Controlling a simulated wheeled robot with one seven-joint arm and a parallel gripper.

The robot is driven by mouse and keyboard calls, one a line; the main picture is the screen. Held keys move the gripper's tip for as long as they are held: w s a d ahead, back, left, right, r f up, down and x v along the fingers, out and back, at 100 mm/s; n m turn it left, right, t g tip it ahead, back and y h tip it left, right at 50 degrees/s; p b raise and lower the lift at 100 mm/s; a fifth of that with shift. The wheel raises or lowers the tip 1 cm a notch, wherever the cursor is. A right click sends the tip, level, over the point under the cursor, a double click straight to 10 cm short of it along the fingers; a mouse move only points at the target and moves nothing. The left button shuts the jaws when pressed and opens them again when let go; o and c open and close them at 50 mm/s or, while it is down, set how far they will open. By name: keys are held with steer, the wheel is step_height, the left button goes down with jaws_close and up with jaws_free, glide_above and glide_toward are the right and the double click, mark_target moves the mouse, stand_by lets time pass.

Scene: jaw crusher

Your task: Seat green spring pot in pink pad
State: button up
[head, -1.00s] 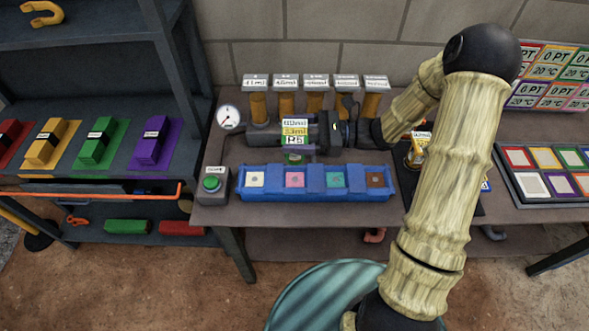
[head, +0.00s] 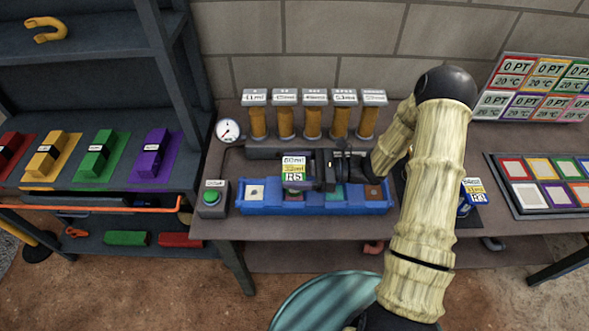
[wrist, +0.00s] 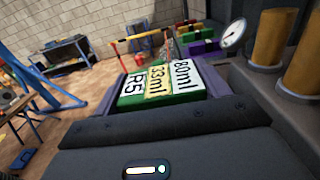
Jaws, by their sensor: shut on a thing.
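My gripper (head: 318,172) is shut on the green spring pot (head: 296,183), low over the blue tray (head: 315,209). The pot carries a white, yellow and white label on top, and it fills the space before the jaws in the wrist view (wrist: 160,88). In the head view the pot is over the pink pad's place, second from the left in the tray. The pot and gripper hide most or all of the pink pad. The pot's underside is hidden, so I cannot tell whether it touches the pad.
The white pad (head: 256,192) and brown pad (head: 374,191) flank the tray's ends. A green button box (head: 213,198) stands left of the tray. Yellow-brown cylinders (head: 312,123) and a gauge (head: 228,131) stand behind. A panel of coloured squares (head: 548,185) lies right.

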steer(key=shift+f, duration=0.2)
steer(key=shift+f, duration=0.2)
steer(key=o, duration=1.1)
steer(key=shift+r, duration=0.15)
steer(key=d+b, duration=0.1)
steer(key=d, duration=0.7)
steer(key=d+b, duration=0.1)
steer(key=d, duration=0.3)
steer(key=shift+s+b, duration=0.25)
steer(key=shift+b, duration=0.05)
